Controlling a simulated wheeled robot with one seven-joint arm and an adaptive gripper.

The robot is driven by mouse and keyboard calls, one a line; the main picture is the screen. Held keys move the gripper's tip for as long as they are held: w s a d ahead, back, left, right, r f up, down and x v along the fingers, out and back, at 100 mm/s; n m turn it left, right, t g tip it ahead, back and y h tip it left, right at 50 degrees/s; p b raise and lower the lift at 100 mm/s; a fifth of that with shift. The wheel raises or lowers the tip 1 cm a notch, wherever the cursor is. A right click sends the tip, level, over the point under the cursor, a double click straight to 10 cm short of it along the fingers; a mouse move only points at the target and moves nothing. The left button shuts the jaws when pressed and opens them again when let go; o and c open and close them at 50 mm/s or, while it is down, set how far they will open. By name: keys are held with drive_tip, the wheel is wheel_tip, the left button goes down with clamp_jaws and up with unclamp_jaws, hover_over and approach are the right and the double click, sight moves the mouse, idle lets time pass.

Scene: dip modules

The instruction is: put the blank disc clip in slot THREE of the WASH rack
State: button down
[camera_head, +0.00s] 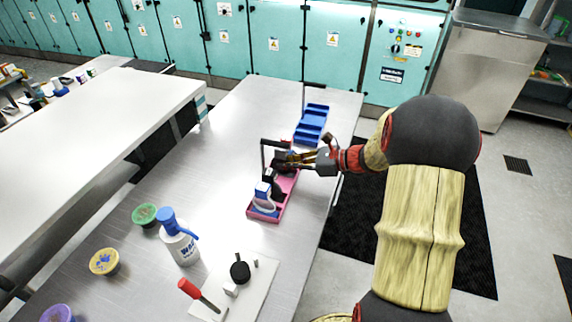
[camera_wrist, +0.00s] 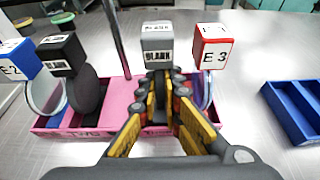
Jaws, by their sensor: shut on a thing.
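My gripper (camera_head: 287,160) is shut on the grey disc clip marked BLANK (camera_wrist: 157,38), whose block rises between the yellow fingers (camera_wrist: 163,100) in the wrist view. It is at the far part of the pink rack (camera_head: 287,194); whether the clip is seated there is hidden by the fingers. The rack (camera_wrist: 118,112) shows a front label that seems to read TWO below the black clip. The black clip (camera_wrist: 62,52) with a dark disc and the blue E2 clip (camera_wrist: 17,60) stand left. The red E3 clip (camera_wrist: 212,45) is right, with a purple disc below.
An empty blue rack (camera_head: 311,124) lies beyond the pink one; it also shows right in the wrist view (camera_wrist: 296,112). A thin dark post rises beside the clips. A wash bottle (camera_head: 180,243), lidded pots and a white board (camera_head: 255,290) occupy the near table.

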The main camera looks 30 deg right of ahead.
drive_tip(key=shift+f, duration=0.15)
drive_tip(key=c, duration=2)
unclamp_jaws()
